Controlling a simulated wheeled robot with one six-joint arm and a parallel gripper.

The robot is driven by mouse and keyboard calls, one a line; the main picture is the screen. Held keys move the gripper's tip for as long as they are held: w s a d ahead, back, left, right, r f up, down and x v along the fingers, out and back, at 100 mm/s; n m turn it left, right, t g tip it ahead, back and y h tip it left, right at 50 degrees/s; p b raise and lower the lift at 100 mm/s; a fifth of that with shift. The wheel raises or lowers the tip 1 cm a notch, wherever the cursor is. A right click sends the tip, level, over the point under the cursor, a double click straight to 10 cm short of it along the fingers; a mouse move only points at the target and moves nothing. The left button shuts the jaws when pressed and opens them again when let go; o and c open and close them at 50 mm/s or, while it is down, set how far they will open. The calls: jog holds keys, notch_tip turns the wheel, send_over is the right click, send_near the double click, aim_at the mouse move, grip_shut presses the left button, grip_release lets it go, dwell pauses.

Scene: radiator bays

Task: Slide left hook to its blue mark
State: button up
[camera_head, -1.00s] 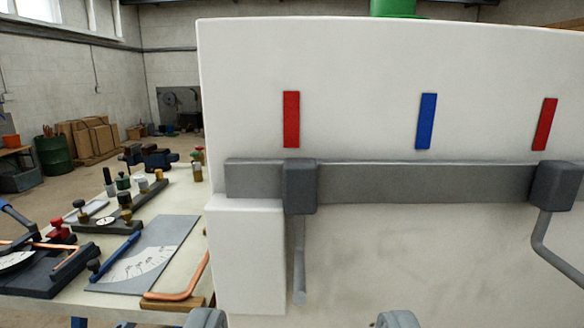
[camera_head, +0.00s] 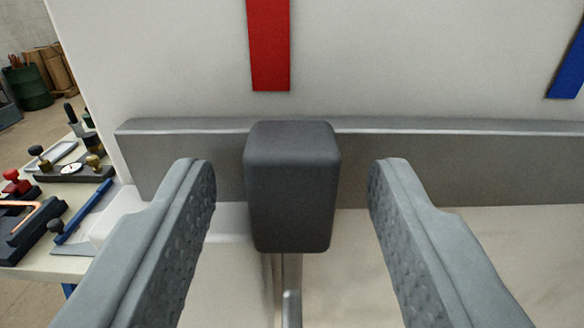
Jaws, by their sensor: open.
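The left hook's dark grey block (camera_head: 290,188) sits on the grey rail (camera_head: 440,165), below the red mark (camera_head: 269,45) and near the rail's left end. Its thin metal rod (camera_head: 291,295) hangs beneath it. The blue mark (camera_head: 572,70) is on the white panel at the upper right, cut off by the picture edge. My gripper (camera_head: 291,175) is open, with one finger on each side of the block. A gap shows between each finger and the block, so neither seems to touch it.
The rail between the block and the blue mark looks clear. At the left, a workbench (camera_head: 40,262) holds tools, a gauge and copper pipe. A green barrel (camera_head: 28,88) stands on the floor behind. The second hook is out of view.

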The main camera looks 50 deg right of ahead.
aim_at(557, 159)
jog(key=shift+c, duration=0.5)
grip_shut()
jog(key=s+d, duration=0.2)
jog(key=s, duration=0.1)
jog(key=s+d, duration=0.2)
jog(key=s, duration=0.1)
jog(key=s+d, duration=0.3)
jog(key=shift+o, duration=0.5)
grip_release()
jog(key=shift+w, duration=0.1)
jog(key=v, duration=1.7)
jog(key=shift+a, duration=0.2)
